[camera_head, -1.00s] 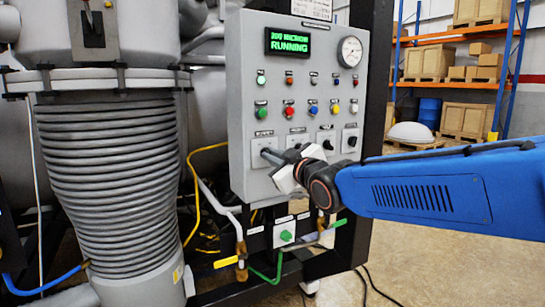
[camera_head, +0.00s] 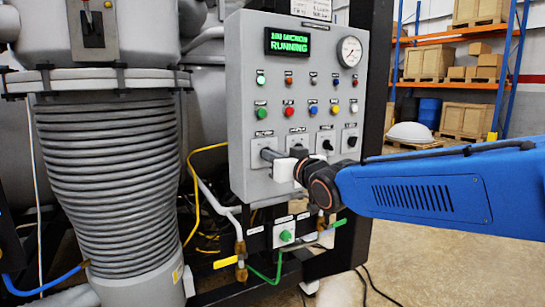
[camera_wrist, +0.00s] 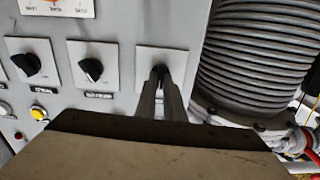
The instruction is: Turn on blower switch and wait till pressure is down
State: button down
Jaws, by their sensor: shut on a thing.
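The grey control panel (camera_head: 240,90) stands upright in the head view, with a row of rotary switches along its bottom. My gripper (camera_head: 266,154) is at the leftmost switch (camera_head: 257,146) of that row. In the wrist view my gripper's fingers (camera_wrist: 160,76) are shut on the dark knob of this switch (camera_wrist: 146,58), which they largely hide. Its label is too small to read. The green display (camera_head: 289,42) reads RUNNING, with a blurred micron figure above that looks like 100. A round pressure gauge (camera_head: 349,52) sits at the panel's upper right.
Other black rotary switches (camera_head: 326,140) sit right of my gripper, with coloured buttons (camera_head: 312,108) above. A ribbed grey pipe (camera_head: 108,185) stands left of the panel. Valves and hoses (camera_head: 241,255) lie below. Shelves with crates (camera_head: 465,119) stand far right, beyond open floor.

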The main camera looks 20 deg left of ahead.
jog(key=m, duration=0.5)
jog(key=shift+m, duration=0.3)
dwell(0.4)
jog(key=c, duration=1.9)
grip_release()
jog(key=shift+o, duration=0.2)
jog(key=v, duration=1.7)
jog(key=shift+d, duration=0.2)
jog(key=shift+s, duration=0.1)
